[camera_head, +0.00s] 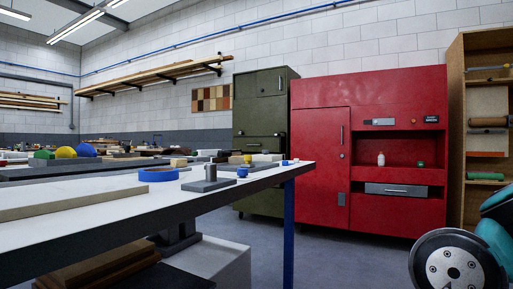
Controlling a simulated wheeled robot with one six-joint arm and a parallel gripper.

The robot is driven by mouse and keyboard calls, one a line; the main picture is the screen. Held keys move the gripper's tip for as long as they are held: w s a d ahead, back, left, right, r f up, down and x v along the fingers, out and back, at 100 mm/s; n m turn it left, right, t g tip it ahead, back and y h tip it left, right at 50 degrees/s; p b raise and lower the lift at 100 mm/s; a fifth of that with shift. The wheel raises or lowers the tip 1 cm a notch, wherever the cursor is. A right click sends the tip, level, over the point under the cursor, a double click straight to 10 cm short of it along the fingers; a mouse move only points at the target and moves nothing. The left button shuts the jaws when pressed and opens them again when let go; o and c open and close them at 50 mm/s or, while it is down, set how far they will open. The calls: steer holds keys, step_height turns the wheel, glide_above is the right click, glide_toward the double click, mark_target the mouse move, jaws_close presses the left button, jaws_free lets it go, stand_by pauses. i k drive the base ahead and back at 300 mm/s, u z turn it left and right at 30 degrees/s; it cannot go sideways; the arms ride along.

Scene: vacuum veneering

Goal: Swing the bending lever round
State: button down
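I cannot make out a bending lever for certain. A small dark grey metal piece (208,184) with a flat base and a short upright post sits on the near workbench (130,215), close to its far right edge; I cannot tell whether it belongs to the lever. A dark vice-like fitting (175,240) shows under the bench top, partly hidden by it. A round metal-faced joint and a teal link at the lower right look like part of my arm. My gripper's fingers are not in view.
A blue tape roll (159,174) and a small blue object (242,172) lie on the bench, with a long pale board (70,203) nearer. A green cabinet (262,115), red cabinet (320,150) and wooden shelf (484,110) line the wall. Floor before the red cabinet is clear.

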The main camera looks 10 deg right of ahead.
mark_target(223, 154)
steer(key=z, duration=0.4)
steer(key=k, duration=0.95)
steer(key=z, duration=0.55)
steer(key=i, duration=0.9)
steer(key=u, duration=0.8)
steer(key=i, duration=1.1)
steer(key=u, duration=0.8)
